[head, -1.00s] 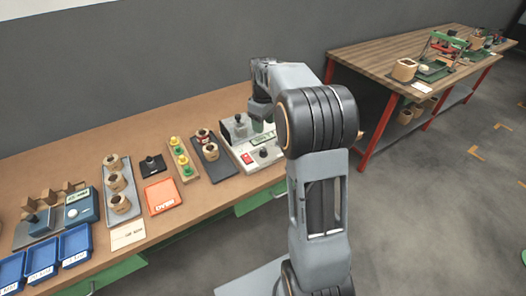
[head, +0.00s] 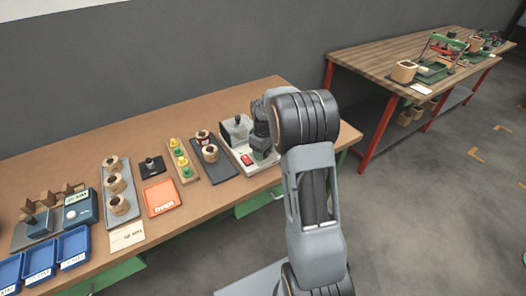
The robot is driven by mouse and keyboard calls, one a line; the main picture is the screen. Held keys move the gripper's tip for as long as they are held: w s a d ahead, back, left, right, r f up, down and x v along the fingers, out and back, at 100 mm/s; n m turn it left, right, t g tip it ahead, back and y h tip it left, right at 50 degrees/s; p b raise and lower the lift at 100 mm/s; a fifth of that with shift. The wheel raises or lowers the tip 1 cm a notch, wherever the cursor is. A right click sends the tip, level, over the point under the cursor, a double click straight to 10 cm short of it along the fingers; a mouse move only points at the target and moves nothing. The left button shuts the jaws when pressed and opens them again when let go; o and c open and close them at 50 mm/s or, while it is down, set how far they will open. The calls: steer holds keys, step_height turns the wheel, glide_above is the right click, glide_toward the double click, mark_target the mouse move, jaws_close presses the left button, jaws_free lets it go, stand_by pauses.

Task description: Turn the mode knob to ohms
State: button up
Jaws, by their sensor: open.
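The test instrument (head: 233,151) is a pale box near the right end of the long brown bench. It has a red switch (head: 247,159) on its front panel and a dark block with a black top post (head: 238,125) behind. My gripper (head: 263,155) is over the right part of the panel, pointing down, and reads as open. It covers the black knob and the green display there. I cannot tell whether the fingers touch the knob, and the knob's setting is hidden.
Left of the instrument are a dark tray (head: 226,170) with coils, a wooden strip (head: 189,176) with yellow-green parts, an orange tray (head: 161,208), a grey coil tray (head: 123,220) and blue bins (head: 74,246). A second bench (head: 370,62) stands at right.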

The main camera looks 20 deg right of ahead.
steer(key=shift+c, duration=0.5)
steer(key=c, duration=0.8)
steer(key=shift+m, duration=0.3)
steer(key=m, duration=1.1)
steer(key=shift+m, duration=0.3)
steer(key=o, duration=0.9)
